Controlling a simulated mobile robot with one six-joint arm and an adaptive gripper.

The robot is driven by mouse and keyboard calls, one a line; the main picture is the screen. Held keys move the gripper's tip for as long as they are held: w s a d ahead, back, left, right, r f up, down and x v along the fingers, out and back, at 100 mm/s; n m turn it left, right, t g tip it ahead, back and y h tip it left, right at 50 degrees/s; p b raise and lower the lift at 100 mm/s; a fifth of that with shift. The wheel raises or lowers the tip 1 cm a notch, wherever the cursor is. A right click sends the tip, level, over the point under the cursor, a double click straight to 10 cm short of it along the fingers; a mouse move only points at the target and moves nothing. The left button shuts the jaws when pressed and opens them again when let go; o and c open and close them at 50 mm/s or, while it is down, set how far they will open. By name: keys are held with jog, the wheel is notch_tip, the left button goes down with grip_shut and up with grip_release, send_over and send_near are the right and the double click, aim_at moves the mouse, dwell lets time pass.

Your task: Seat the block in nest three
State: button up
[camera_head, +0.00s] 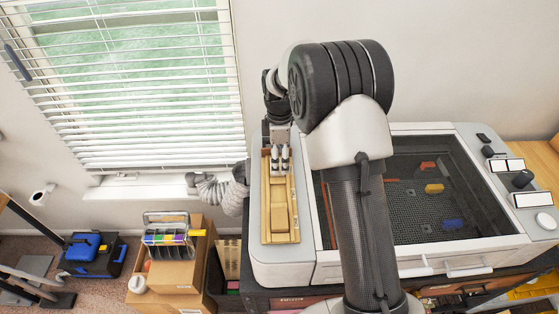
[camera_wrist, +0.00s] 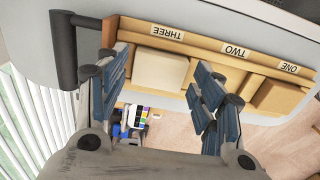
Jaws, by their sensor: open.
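A wooden fixture (camera_head: 294,235) with a row of nests lies on the left side of the machine top. In the wrist view its back strip (camera_wrist: 205,44) carries the labels THREE, TWO and ONE. A pale block (camera_wrist: 160,70) is at the nest labelled THREE; I cannot tell if it sits fully down. The nest labelled TWO (camera_wrist: 226,73) looks empty, though a finger partly covers it. A tan block-like piece (camera_wrist: 277,96) is at ONE. My gripper (camera_wrist: 162,88) is open, one finger on either side of the pale block, apparently not gripping it. In the head view my gripper (camera_head: 280,158) is over the fixture's far end.
The machine's dark mesh bed (camera_head: 420,185) with several small coloured pieces lies right of the fixture, partly behind my arm. A grey hose (camera_head: 215,188) is close on the left. A cardboard box (camera_head: 172,272) with a colourful rack (camera_head: 168,240) stands lower left.

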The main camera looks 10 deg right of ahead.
aim_at(280, 165)
jog(key=s+r+m, duration=0.1)
jog(key=s+r, duration=0.1)
jog(key=r, duration=0.6)
jog(key=s+r+m, duration=0.2)
jog(key=s+r, duration=0.1)
jog(key=r, duration=0.6)
jog(key=s+r+m+t, duration=0.2)
jog(key=s+r+m, duration=0.35)
jog(key=s, duration=0.55)
jog(key=s+f+m+t, duration=0.2)
jog(key=s+m, duration=0.5)
jog(key=s, duration=1.1)
jog(key=shift+a+t+p, duration=0.3)
jog(key=shift+p, duration=0.15)
notch_tip(280, 165, down, 14)
jog(key=b, duration=1.3)
jog(key=shift+r+b, duration=0.25)
jog(key=shift+b, duration=0.05)
